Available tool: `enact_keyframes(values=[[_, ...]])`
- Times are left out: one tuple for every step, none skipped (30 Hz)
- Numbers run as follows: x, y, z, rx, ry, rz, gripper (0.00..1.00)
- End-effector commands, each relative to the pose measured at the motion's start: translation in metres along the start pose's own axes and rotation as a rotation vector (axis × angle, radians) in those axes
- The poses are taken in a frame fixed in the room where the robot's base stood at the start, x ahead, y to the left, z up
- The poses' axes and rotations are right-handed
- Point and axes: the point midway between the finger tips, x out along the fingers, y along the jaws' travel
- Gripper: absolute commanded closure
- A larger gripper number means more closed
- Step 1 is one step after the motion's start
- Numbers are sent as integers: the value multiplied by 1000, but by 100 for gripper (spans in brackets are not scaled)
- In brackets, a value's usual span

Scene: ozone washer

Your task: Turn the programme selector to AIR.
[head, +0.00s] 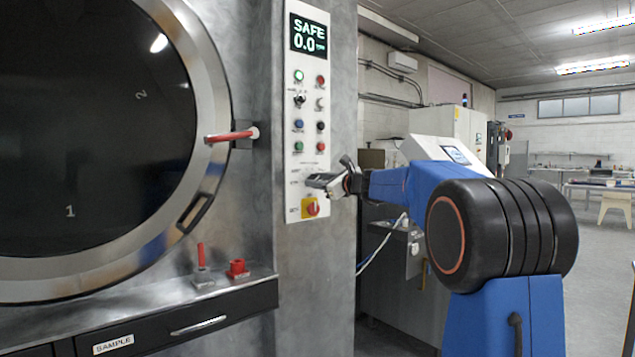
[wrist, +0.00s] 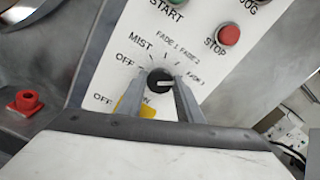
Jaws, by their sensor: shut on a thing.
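The programme selector is a dark round knob (wrist: 158,77) on the white control panel (head: 309,130). In the wrist view my gripper (wrist: 158,86) has one finger on each side of the knob and is shut on it. The knob's white pointer line points right, roughly towards the rightmost label, which seems to read FADE 3. Other printed labels around it read OFF, MIST, FADE 1 and FADE 2. I cannot make out an AIR label. In the head view my gripper (head: 318,181) reaches the lower panel from the right and hides the knob.
A yellow and red switch (head: 310,207) sits just below the selector. Several buttons and a SAFE 0.0 display (head: 309,36) are above. A red-handled door lever (head: 232,136) sticks out at the left. A red fitting (head: 238,268) stands on the ledge.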

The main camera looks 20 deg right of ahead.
Motion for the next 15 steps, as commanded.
enact_keyframes(values=[[0, 0, -3, 45, 4, 1, 90], [0, 0, -3, 73, 4, 1, 90], [0, 0, -3, 111, 4, 1, 90], [0, 0, -3, 140, 4, 1, 90], [0, 0, -3, 168, 4, 1, 90], [0, 0, -3, 206, 4, 1, 90], [0, 0, -3, 235, 4, 1, 90], [0, 0, -3, 263, 5, 1, 90], [0, 1, -3, 301, 5, 0, 90], [0, 1, -3, 329, 5, 0, 90], [0, 1, -3, 357, 5, 0, 90], [0, 1, -3, 393, 5, 0, 90], [0, 1, -3, 421, 5, 0, 90], [0, 1, -3, 447, 5, 0, 90], [0, 1, -4, 481, 5, 0, 90]])
